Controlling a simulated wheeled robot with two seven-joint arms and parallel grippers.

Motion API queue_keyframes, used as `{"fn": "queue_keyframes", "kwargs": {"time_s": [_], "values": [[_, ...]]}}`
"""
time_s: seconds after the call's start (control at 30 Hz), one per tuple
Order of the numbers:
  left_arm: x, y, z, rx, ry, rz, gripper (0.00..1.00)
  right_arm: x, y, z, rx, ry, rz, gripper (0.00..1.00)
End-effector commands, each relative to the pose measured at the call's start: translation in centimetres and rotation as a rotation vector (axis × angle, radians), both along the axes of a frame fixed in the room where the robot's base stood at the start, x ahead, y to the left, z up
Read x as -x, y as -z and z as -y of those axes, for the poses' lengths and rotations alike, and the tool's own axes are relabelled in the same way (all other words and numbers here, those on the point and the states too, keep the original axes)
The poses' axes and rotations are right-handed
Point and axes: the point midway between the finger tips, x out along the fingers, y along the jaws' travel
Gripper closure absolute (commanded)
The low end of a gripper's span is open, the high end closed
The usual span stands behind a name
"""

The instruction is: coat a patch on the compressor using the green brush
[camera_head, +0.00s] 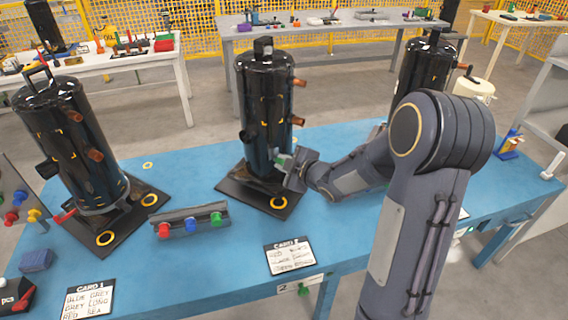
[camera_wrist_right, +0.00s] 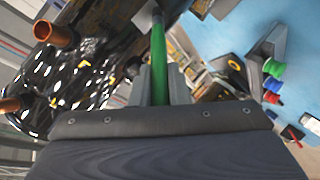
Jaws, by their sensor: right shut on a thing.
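The middle compressor (camera_head: 262,100) is a glossy black upright cylinder with copper pipe stubs and small yellow corner marks, standing on a black base plate. My right gripper (camera_head: 287,166) is against or just in front of its lower right side; contact is not clear. It is shut on the green brush (camera_wrist_right: 159,65), whose green handle runs up between the fingers in the right wrist view. The brush tip is dark and hard to make out near the compressor, which shows at left there (camera_wrist_right: 85,75). My left gripper is not in view.
Other black compressors stand at left (camera_head: 70,140) and right (camera_head: 422,65). A grey holder (camera_head: 178,230) with blue, green and red ends lies on the blue table (camera_head: 345,225). Card 1 (camera_head: 88,302) and card 2 (camera_head: 290,257) lie near the front edge.

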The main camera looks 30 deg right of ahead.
Motion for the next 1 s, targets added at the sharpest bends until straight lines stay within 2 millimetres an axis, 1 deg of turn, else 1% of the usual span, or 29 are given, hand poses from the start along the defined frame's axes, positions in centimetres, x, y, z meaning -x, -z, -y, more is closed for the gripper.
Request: {"fn": "queue_keyframes", "kwargs": {"time_s": [0.03, 0.17, 0.53, 0.67, 1.0], "values": [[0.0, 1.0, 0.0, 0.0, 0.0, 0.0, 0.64, 0.0, 0.9, 0.0, 0.0, 0.001, 0.001, 1.0], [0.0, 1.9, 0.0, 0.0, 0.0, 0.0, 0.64, -0.1, 1.7, 0.0, 0.0, 0.001, 0.001, 1.0], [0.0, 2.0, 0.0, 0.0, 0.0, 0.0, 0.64, 0.1, 1.6, 0.0, 0.0, 0.001, 0.001, 1.0], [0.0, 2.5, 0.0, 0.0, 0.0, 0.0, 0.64, 1.1, 1.7, -0.2, 0.0, 0.001, 0.001, 1.0], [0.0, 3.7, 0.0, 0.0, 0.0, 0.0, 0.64, 4.4, 1.6, -1.1, 0.0, 0.0, 0.002, 1.0]]}}
